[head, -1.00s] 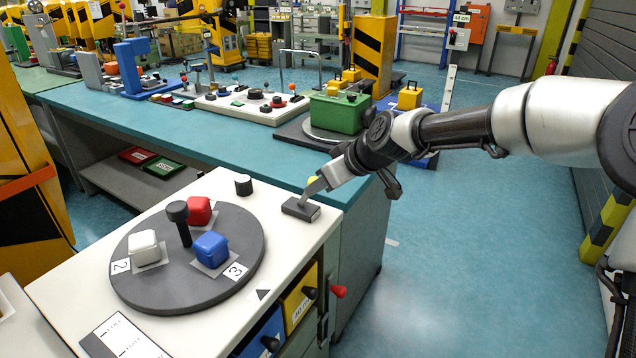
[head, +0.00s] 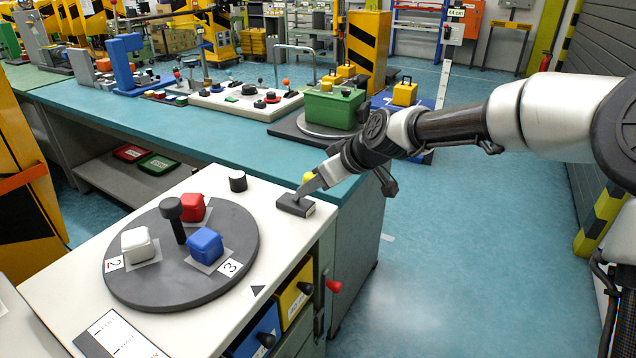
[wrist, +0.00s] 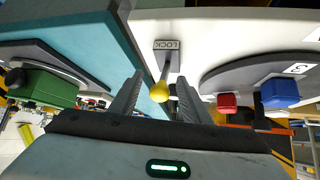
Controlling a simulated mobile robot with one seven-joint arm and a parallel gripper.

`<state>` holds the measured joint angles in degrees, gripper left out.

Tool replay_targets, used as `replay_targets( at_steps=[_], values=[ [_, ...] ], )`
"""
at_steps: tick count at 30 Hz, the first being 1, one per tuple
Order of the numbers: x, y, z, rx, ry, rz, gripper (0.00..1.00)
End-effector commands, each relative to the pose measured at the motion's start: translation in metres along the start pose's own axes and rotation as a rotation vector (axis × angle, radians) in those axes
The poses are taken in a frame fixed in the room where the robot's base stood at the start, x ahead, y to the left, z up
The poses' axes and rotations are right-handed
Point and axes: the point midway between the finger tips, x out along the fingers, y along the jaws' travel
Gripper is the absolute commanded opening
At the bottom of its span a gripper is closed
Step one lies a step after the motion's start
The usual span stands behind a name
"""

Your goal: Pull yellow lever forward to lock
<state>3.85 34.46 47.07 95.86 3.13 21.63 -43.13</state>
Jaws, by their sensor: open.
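The yellow lever has a round yellow knob (wrist: 159,92) on a thin grey rod that rises from a dark base (head: 295,205) at the white table's far right corner. The base carries a LOCK label (wrist: 167,45) in the wrist view. My gripper (wrist: 160,79) is open, with one finger on each side of the knob and rod. Gaps show between the knob and both fingers, so it is not gripped. In the head view the knob (head: 309,177) is partly hidden by my gripper (head: 317,182).
A grey turntable (head: 150,285) with white, red and blue blocks and a dark upright post stands left of the lever. A short black knob (head: 238,181) is close by. The teal bench (head: 225,135) lies behind. Open floor (head: 440,270) is at the right.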

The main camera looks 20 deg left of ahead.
Motion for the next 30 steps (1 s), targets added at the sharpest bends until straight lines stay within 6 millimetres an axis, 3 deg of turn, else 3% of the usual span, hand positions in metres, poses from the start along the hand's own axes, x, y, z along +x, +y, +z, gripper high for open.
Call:
replay_targets(
  at_steps=[7, 21, 30],
  values=[
    [-0.021, 0.001, -0.003, -0.001, 0.003, 0.004, 0.43],
    [-0.13, 0.003, -0.001, 0.004, 0.0, 0.007, 0.43],
    [-0.169, 0.002, 0.0, 0.002, -0.001, 0.003, 0.43]
  ],
)
